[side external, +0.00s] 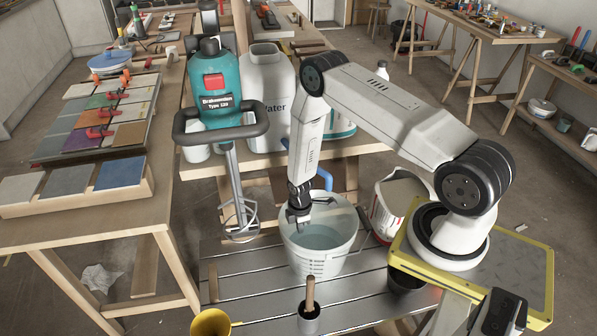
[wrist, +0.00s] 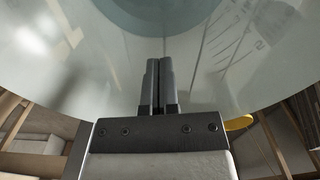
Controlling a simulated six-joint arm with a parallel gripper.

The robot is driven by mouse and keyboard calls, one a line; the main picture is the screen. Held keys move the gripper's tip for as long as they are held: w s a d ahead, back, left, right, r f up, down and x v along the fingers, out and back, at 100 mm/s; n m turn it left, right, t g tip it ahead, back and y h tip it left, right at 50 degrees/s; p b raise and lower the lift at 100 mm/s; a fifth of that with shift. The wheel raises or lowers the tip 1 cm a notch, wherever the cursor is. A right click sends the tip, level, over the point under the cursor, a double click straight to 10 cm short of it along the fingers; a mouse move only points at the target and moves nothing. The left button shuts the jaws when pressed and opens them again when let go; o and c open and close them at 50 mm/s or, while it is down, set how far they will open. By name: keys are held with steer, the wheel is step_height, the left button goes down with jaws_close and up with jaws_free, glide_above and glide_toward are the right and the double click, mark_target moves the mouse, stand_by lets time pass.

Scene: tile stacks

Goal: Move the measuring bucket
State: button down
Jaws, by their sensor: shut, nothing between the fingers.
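The measuring bucket (side external: 318,262) is pale and translucent, with graduation marks on its front and bluish liquid inside. It stands upright on the slatted metal table in the side external view. Its handle seems to hang at the right side. My gripper (side external: 299,216) is at the bucket's far left rim, pointing down. In the wrist view my gripper (wrist: 158,85) has its two fingers together with nothing between them, and the bucket wall (wrist: 215,60) with its marks fills the picture ahead. I cannot tell whether the fingers touch the bucket.
A white water canister (side external: 266,85) is behind. A cup with a wooden handle (side external: 309,318) and a yellow container (side external: 211,324) are in front. A white-red bucket (side external: 381,215) stands right.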

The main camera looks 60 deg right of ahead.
step_height(320, 180, up, 9)
steer(key=shift+f, duration=0.2)
stand_by(0.4)
steer(key=shift+r, duration=0.1)
step_height(320, 180, up, 18)
steer(key=s+d, duration=1.8)
steer(key=d, duration=0.4)
step_height(320, 180, down, 20)
steer(key=shift+r, duration=0.25)
steer(key=shift+a+f, duration=0.1)
